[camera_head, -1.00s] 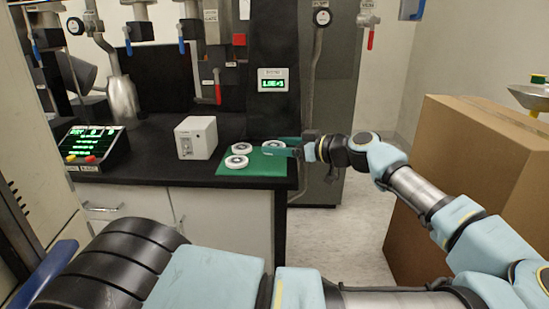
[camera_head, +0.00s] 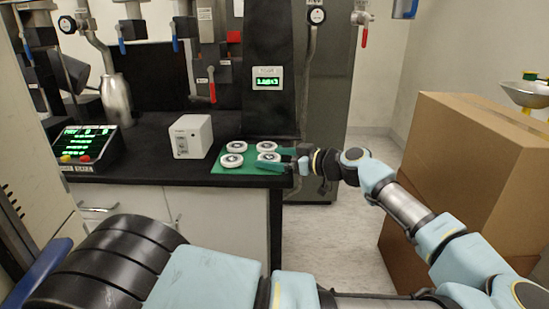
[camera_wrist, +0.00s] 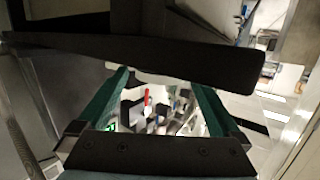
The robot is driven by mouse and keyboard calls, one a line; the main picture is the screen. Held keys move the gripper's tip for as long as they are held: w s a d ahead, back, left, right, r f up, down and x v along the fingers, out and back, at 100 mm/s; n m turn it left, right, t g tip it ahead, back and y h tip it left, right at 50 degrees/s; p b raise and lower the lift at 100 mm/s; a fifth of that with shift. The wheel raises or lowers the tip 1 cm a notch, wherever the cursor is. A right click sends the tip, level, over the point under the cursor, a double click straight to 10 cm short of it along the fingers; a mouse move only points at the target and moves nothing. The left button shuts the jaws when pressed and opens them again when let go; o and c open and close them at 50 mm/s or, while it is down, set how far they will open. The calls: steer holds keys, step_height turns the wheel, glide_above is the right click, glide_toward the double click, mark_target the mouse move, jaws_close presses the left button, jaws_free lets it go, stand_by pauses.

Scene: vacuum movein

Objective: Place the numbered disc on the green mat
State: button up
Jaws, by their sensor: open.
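The green mat (camera_head: 220,169) lies on the black counter near its right front corner. Several white discs with dark centres rest on it: one at the back left (camera_head: 237,146), one at the front left (camera_head: 232,160), one at the back right (camera_head: 266,146) and one at the front right (camera_head: 268,156). Their numbers are too small to read. My gripper (camera_head: 269,160) is open at the mat's right side, its green fingers around or just beside the front right disc. In the wrist view the fingers (camera_wrist: 162,82) are spread, and no disc shows clearly between them.
A white box-shaped device (camera_head: 191,137) stands left of the mat. A panel with a lit display (camera_head: 85,146) is further left, with a metal flask (camera_head: 116,98) behind it. Valves hang above the counter. A large cardboard box (camera_head: 475,170) stands right of my arm.

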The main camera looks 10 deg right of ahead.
steer(key=shift+d, duration=0.1)
steer(key=b+v, duration=0.3)
steer(key=v, duration=0.8)
steer(key=shift+s+d+r, duration=0.15)
steer(key=shift+s+d, duration=0.05)
steer(key=shift+s, duration=0.15)
steer(key=shift+d, duration=0.1)
